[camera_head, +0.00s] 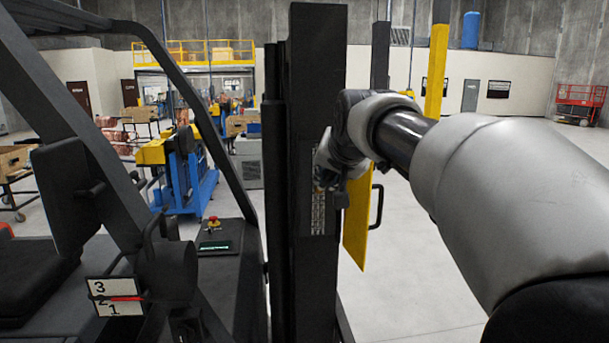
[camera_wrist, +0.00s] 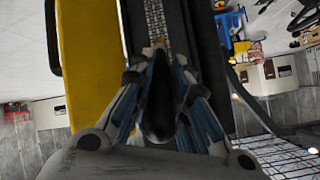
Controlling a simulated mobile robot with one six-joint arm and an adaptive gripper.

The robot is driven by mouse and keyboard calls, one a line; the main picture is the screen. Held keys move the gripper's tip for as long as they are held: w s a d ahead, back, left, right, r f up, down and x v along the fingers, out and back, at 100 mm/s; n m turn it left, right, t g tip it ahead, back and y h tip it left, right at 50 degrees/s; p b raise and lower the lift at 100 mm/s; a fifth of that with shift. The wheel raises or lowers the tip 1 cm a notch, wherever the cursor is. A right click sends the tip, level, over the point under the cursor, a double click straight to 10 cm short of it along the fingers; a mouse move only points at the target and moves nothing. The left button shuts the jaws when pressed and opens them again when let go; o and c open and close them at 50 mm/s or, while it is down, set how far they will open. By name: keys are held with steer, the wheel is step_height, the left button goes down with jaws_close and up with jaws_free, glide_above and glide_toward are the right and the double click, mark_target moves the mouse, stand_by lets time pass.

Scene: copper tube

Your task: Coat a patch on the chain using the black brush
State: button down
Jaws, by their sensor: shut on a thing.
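The chain (camera_wrist: 155,18) runs along a channel in the dark mast in the wrist view. It also shows as a grey linked strip (camera_head: 318,213) on the mast in the head view. My gripper (camera_wrist: 160,68) is shut on the black brush (camera_wrist: 158,108), whose dark body lies between the fingers and points toward the chain. The brush is not clear there. The brush tip is hard to make out, so I cannot tell whether it touches the chain.
The dark mast (camera_head: 317,90) of a forklift stands upright in front of me. A yellow panel (camera_head: 357,228) with a black handle (camera_head: 376,206) is close on the right of the chain. A blue machine (camera_head: 188,178) stands farther back left. Open floor (camera_head: 440,240) lies right.

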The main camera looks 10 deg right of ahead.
steer(key=shift+r+p, duration=1.8)
steer(key=shift+r, duration=3.1)
step_height(320, 180, down, 21)
steer(key=b, duration=1.7)
steer(key=shift+r, duration=0.15)
steer(key=shift+s, duration=0.15)
steer(key=shift+s+b, duration=1.5)
steer(key=shift+s, duration=1.4)
